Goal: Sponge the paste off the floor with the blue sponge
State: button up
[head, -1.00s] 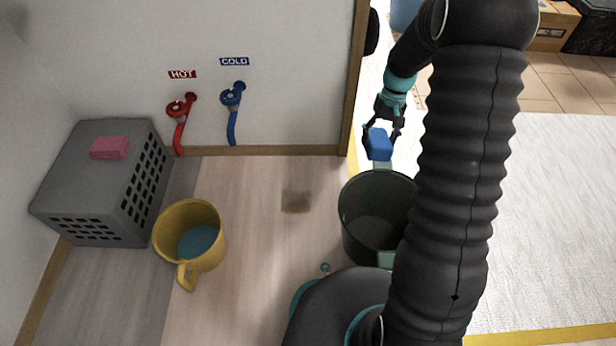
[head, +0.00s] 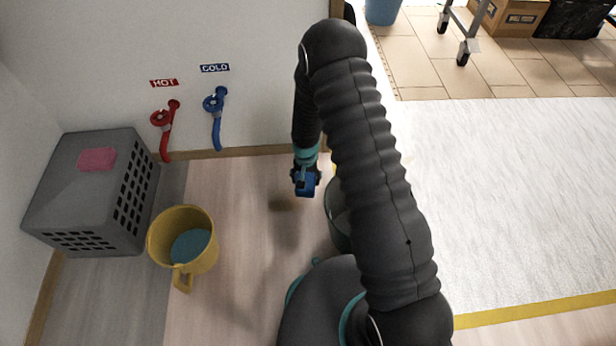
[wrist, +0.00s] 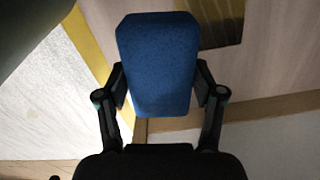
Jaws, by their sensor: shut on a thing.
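The blue sponge (wrist: 158,62) is held between the two fingers of my gripper (wrist: 160,85), which is shut on it. In the head view my gripper (head: 306,178) points down with the sponge (head: 307,188) above the wooden floor. The paste patch (head: 282,204) is a brown smear on the floor, just left of and below the sponge in the picture. The patch also shows in the wrist view (wrist: 220,22), behind the sponge's upper right side and partly hidden by it. The sponge looks raised off the floor.
A dark bucket (head: 338,222) stands right of the patch, mostly hidden by my arm. A yellow bucket (head: 163,243) with bluish liquid stands left. A grey crate (head: 60,190) bears a pink sponge (head: 97,159). Red HOT (head: 163,117) and blue COLD taps (head: 214,104) are on the wall.

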jog(key=shift+f+b, duration=0.2)
jog(key=shift+b, duration=0.15)
jog(key=shift+f+b, duration=2.25)
jog(key=shift+f, duration=0.85)
